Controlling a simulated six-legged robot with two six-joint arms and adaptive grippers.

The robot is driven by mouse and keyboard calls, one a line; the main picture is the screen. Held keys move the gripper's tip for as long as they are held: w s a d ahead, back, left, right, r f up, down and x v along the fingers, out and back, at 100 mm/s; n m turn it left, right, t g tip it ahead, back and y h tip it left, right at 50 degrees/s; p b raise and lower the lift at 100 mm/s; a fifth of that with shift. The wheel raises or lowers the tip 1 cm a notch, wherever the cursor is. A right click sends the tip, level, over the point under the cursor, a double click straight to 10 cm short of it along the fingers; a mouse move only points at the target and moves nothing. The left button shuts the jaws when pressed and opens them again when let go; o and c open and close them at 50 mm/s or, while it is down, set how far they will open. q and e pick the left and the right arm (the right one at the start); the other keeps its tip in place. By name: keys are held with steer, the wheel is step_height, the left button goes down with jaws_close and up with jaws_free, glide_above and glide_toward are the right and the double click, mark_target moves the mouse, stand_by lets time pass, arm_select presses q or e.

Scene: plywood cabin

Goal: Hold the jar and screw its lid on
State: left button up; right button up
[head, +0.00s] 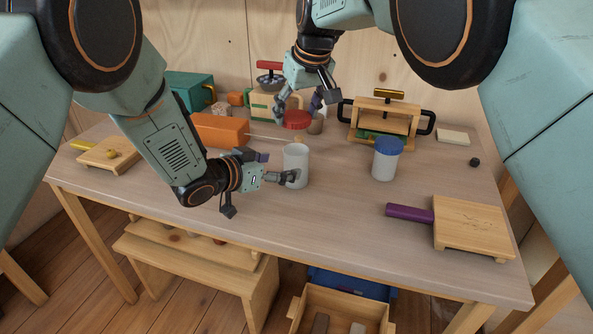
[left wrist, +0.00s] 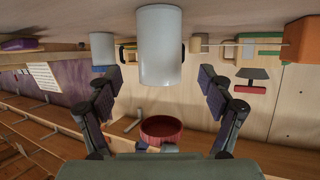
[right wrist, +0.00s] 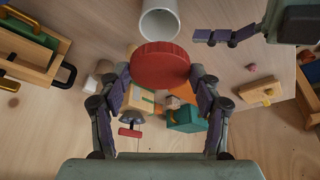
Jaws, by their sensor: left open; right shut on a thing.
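The white jar (head: 296,160) stands upright and open on the table; its open mouth shows in the right wrist view (right wrist: 160,22). My left gripper (head: 280,167) is open at the jar's left side. In the left wrist view the jar (left wrist: 160,48) appears centred between the spread fingers, and I cannot tell whether they touch it. My right gripper (head: 299,107) is shut on the red lid (head: 297,120), holding it above and apart from the jar. The lid sits between both fingertips in the right wrist view (right wrist: 160,66).
A blue-lidded jar (head: 387,160) stands to the right. A wooden board with a purple handle (head: 470,228) lies at the front right. A wooden press (head: 386,118), an orange block (head: 220,130) and a teal box (head: 190,90) stand behind. The table's front middle is clear.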

mark_target(289, 164)
arm_select(q)
steer(key=shift+x, duration=3.5)
arm_select(e)
steer(key=shift+w, duration=0.1)
arm_select(q)
steer(key=shift+f, duration=0.1)
jaws_close()
arm_select(e)
steer(key=shift+f, duration=2.55)
